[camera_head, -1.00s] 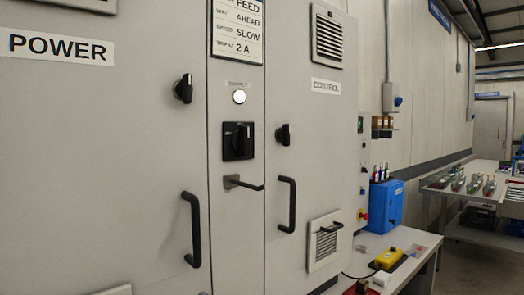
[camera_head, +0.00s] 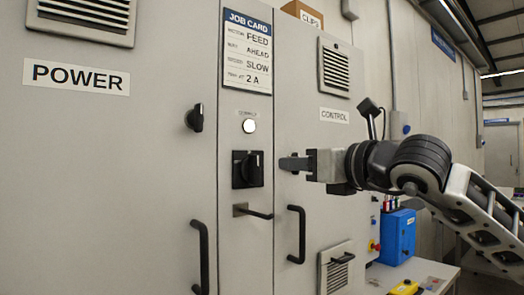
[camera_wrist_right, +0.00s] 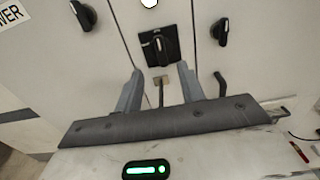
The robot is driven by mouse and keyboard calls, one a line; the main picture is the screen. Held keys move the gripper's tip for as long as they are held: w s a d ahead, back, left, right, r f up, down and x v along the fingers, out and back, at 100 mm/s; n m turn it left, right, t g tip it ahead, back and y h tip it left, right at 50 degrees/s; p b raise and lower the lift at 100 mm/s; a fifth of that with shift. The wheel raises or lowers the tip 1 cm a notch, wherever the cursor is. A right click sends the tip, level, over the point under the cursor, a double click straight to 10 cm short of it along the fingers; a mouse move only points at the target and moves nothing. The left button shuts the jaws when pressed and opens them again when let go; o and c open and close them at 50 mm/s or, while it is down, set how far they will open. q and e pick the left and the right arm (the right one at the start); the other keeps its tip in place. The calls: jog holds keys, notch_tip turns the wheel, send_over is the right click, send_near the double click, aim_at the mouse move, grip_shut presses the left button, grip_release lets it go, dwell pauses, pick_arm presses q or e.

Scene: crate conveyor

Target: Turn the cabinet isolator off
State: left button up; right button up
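The cabinet isolator (camera_head: 247,169) is a black square rotary switch on the narrow middle panel, below a lit white lamp (camera_head: 249,126). It also shows in the right wrist view (camera_wrist_right: 159,46), ahead of the fingertips. My right gripper (camera_head: 282,163) comes in from the right, its fingers pointing left, just right of the isolator. I see no contact with the isolator. My left gripper is not in view.
A metal bracket (camera_head: 252,211) juts out below the isolator. Black door handles (camera_head: 200,257) and (camera_head: 297,234) and smaller black knobs (camera_head: 195,118) stand out on the doors either side. A blue box (camera_head: 397,237) stands on the bench at right.

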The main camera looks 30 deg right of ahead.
aim_at(258, 162)
jog(key=w+p, duration=0.1)
jog(key=w, duration=0.2)
jog(key=w+p, duration=0.2)
jog(key=w, duration=0.1)
jog(key=w+a+p, duration=0.1)
jog(key=w, duration=0.3)
jog(key=shift+r+p, duration=0.15)
jog(key=shift+p, duration=0.2)
jog(key=shift+w+f, duration=0.2)
jog(key=shift+w, duration=0.5)
grip_shut()
